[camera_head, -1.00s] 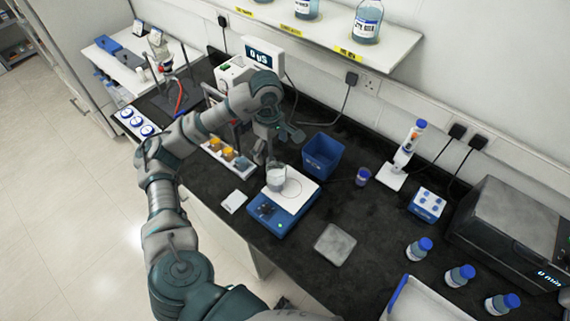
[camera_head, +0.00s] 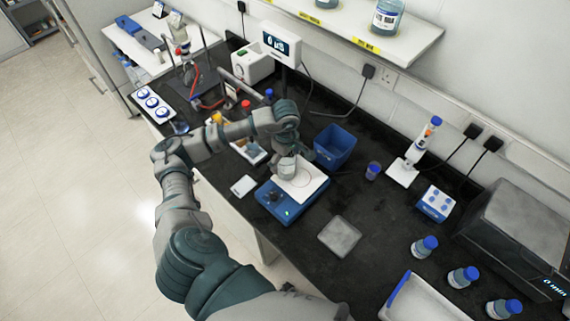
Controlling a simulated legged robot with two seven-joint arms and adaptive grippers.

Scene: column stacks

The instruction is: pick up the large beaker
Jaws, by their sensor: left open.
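The large beaker (camera_head: 286,168) is a clear glass vessel with whitish contents. It stands upright on the white top plate of the blue device (camera_head: 289,200). My left gripper (camera_head: 290,158) comes in from above and behind and is at the beaker's upper part. It is open, its fingers close around or beside the rim; contact cannot be made out. The gripper and wrist hide part of the beaker's top and back. My right gripper is not in view.
A blue bin (camera_head: 334,147) stands close to the right of the gripper. A tray with small bottles (camera_head: 245,148) lies to the left. A grey slab (camera_head: 339,236) and several blue-capped bottles (camera_head: 424,247) are nearer the front right. Dark bench surface between them is clear.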

